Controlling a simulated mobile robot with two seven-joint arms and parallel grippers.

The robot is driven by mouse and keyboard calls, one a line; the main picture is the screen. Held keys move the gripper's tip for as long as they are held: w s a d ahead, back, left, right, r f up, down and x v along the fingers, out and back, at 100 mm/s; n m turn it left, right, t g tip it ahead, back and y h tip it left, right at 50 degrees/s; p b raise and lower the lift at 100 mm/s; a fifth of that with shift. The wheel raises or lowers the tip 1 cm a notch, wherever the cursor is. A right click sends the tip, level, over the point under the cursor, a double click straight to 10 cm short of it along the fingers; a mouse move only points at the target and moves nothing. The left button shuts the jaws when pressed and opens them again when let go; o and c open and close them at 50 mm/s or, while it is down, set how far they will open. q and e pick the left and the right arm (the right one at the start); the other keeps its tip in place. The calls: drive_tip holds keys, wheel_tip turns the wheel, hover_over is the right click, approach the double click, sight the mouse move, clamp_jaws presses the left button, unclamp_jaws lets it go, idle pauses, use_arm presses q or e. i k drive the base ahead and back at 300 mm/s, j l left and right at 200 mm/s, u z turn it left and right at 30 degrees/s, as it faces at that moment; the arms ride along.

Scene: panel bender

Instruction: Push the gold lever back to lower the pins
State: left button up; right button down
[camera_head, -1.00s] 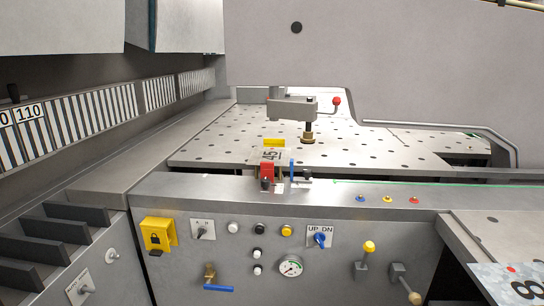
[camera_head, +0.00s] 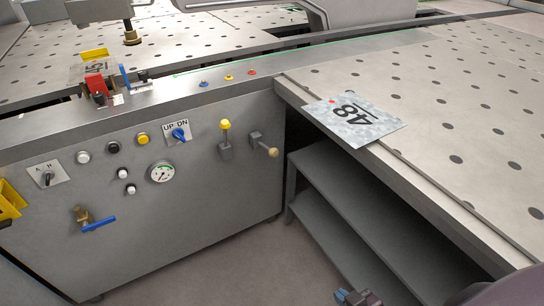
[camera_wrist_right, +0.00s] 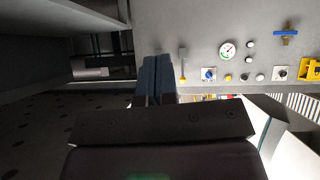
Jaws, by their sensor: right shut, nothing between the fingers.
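The gold-knobbed lever (camera_head: 264,145) sticks out of the front panel of the machine in the head view, its tan-gold knob pointing down and right. Beside it on the left is a lever with a yellow knob (camera_head: 225,139), standing upright. My right gripper (camera_head: 356,298) shows at the bottom edge of the head view, low and well apart from both levers. In the right wrist view its blue fingers (camera_wrist_right: 158,78) are together and empty, in front of the panel. I cannot make out the gold knob there; the fingers may hide it. My left gripper is not in view.
The panel also has a gauge (camera_head: 161,172), an UP/DN switch (camera_head: 180,134) and a blue-handled valve (camera_head: 98,223). A grey shelf (camera_head: 340,185) sits below. Floor is clear before the panel.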

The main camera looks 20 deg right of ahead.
sight(274, 152)
drive_tip(key=k+j+z, duration=0.55)
drive_tip(key=k, duration=0.25)
drive_tip(key=k+z, duration=0.25)
drive_tip(key=k, duration=0.15)
drive_tip(key=i+l+u, duration=0.1)
drive_tip(key=i+u, duration=0.25)
drive_tip(key=i, duration=1.45)
